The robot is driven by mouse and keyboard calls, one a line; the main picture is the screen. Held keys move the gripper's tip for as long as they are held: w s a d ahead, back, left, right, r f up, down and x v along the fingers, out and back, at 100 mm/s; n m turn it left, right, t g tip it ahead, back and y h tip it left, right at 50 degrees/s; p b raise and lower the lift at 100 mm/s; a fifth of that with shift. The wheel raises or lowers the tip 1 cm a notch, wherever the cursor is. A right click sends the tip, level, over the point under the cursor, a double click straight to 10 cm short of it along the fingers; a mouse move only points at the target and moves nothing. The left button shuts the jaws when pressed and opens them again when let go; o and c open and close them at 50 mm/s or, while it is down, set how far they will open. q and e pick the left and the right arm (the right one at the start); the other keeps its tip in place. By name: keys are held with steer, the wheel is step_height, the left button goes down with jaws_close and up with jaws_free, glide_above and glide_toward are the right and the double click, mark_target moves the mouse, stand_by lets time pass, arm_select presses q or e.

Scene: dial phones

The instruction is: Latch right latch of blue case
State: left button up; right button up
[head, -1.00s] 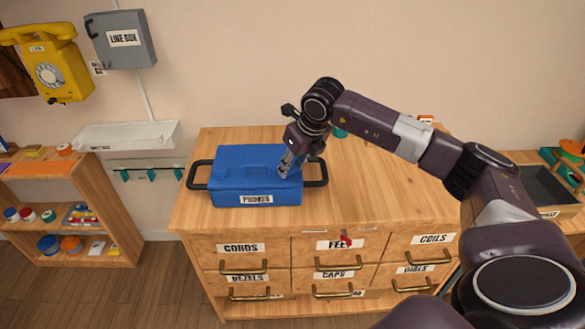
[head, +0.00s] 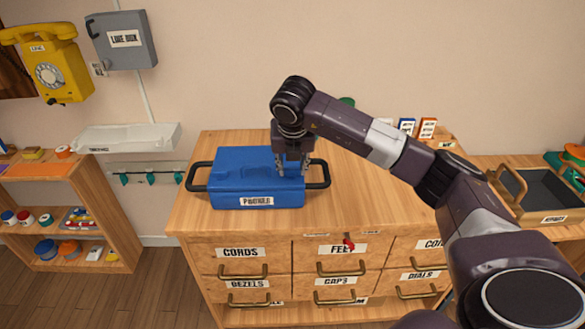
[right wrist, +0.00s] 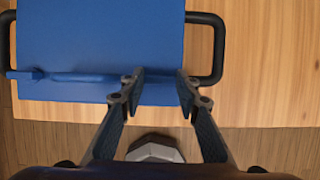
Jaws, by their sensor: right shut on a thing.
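The blue case (head: 235,180) stands on the wooden drawer cabinet, with a label on its front and a black handle at each side. Its lid looks down flat. It also shows in the right wrist view (right wrist: 85,35), with a raised blue bar along one edge. My right gripper (head: 293,170) points down at the right part of the case. In the right wrist view its fingertips (right wrist: 160,88) are a little apart, with blue case surface between them, shut on part of the case. I cannot make out the right latch; the fingers cover that area. My left gripper is not in view.
The cabinet top (head: 350,190) is clear to the right of the case. The right black handle (head: 320,174) is close beside my gripper. Small boxes (head: 427,127) stand at the back right. A dark tray (head: 545,190) is at far right. A white shelf (head: 125,138) hangs at left.

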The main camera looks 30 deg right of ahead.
stand_by(0.4)
steer(key=o, duration=1.2)
steer(key=shift+c, duration=0.2)
steer(key=v, duration=1.2)
steer(key=shift+a, duration=0.1)
